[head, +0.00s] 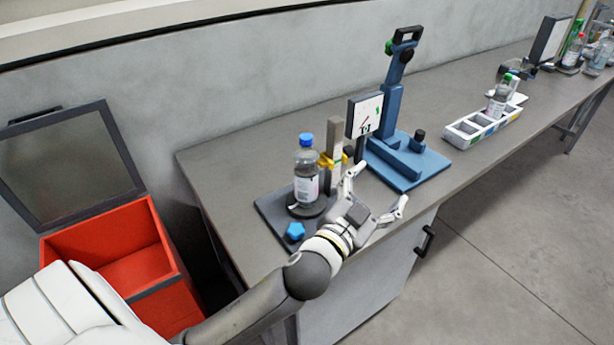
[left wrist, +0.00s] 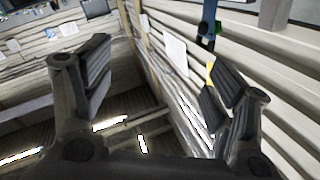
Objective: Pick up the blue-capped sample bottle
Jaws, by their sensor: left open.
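The blue-capped sample bottle (head: 306,172) stands upright on the round plate of a dark grey labelling device (head: 271,207) near the left end of the bench. It is clear with a white and pink label. My left gripper (head: 375,190) is open and empty, to the right of the bottle and apart from it, near the bench's front edge. In the left wrist view the two fingers (left wrist: 155,95) are spread with nothing between them, and the bottle does not show there. My right gripper is not in view.
A blue press-like stand (head: 407,160) stands right of the device. A white tray (head: 485,128) holding a green-capped bottle (head: 499,97) is farther right. An open red bin (head: 120,262) is at the left. The bench top (head: 250,140) is clear behind the device.

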